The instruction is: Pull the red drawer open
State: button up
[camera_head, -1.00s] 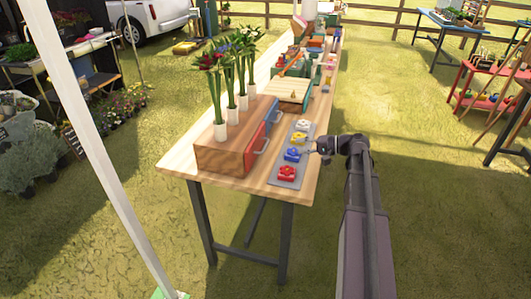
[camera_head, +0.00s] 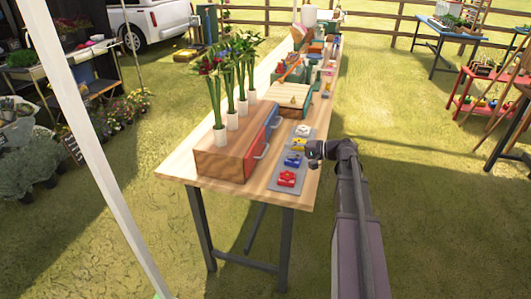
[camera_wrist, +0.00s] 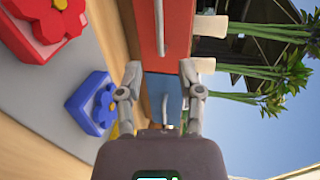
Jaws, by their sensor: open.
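The red drawer (camera_head: 256,152) is the nearer of two drawer fronts on a wooden box on the table, and it looks shut. Its silver bar handle (camera_wrist: 160,28) shows in the wrist view on the red front (camera_wrist: 146,25). The blue drawer (camera_wrist: 163,88) lies beside it, also with a handle. My gripper (camera_head: 312,152) is right of the box, above the row of coloured blocks. In the wrist view my gripper (camera_wrist: 161,74) is open and empty, its fingers spread to either side of the line of the handles. The red handle lies ahead of the fingertips; I see no contact.
A grey tray (camera_head: 299,170) with red, blue, yellow and white flower blocks lies in front of the drawers. White vases (camera_head: 220,136) with flowers stand on the box. A wooden crate (camera_head: 291,95) is farther back. Grass right of the table is open.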

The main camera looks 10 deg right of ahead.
aim_at(266, 149)
jog(key=b+x, duration=0.1)
jog(key=x, duration=0.8)
jog(key=shift+w+a+f+b, duration=0.1)
jog(key=shift+w+a+b, duration=0.1)
jog(key=shift+b, duration=0.2)
jog(key=shift+s, duration=0.1)
grip_shut()
